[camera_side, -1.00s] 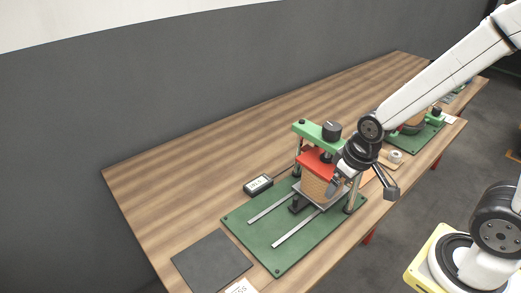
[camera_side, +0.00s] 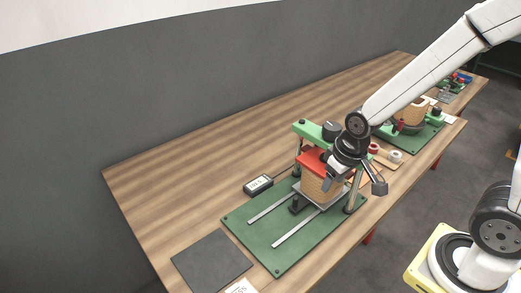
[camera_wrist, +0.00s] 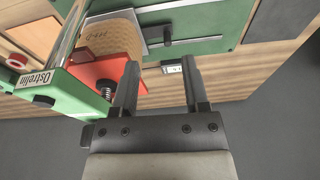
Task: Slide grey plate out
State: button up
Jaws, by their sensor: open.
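The grey plate (camera_side: 326,203) lies under the tan coil block (camera_side: 314,187), inside the green press frame. In the wrist view the plate (camera_wrist: 141,42) shows as a thin pale edge beside the coil (camera_wrist: 112,38), with a dark handle (camera_wrist: 166,36) out in front. A red pressure plate (camera_side: 313,162) sits on top of the coil. My gripper (camera_wrist: 158,82) is open and empty. In the side view it is at the right of the coil and hides part of it and of the plate. Whether a finger touches anything I cannot tell.
The green base (camera_side: 258,229) carries two pale rails running towards the front left, with clear room between them. A small display box (camera_side: 258,185) stands behind the base. A dark grey mat (camera_side: 211,262) lies at the left. Other fixtures stand at the far right.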

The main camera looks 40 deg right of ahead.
aim_at(296, 197)
jog(key=w+f, duration=0.2)
jog(key=w, duration=0.1)
jog(key=w+f+m+g, duration=0.1)
jog(key=w+f, duration=0.1)
jog(key=w, duration=0.1)
jog(key=w+f+m+g, duration=0.1)
jog(key=w+f, duration=0.1)
jog(key=w, duration=0.1)
jog(key=shift+w+a+f, duration=0.2)
jog(key=shift+w+f, duration=0.15)
jog(key=shift+f, duration=0.05)
jog(key=shift+w+f+m, duration=0.3)
jog(key=shift+w+f, duration=0.05)
jog(key=shift+f, duration=0.05)
jog(key=shift+f, duration=0.1)
jog(key=shift+f, duration=3.8)
grip_shut()
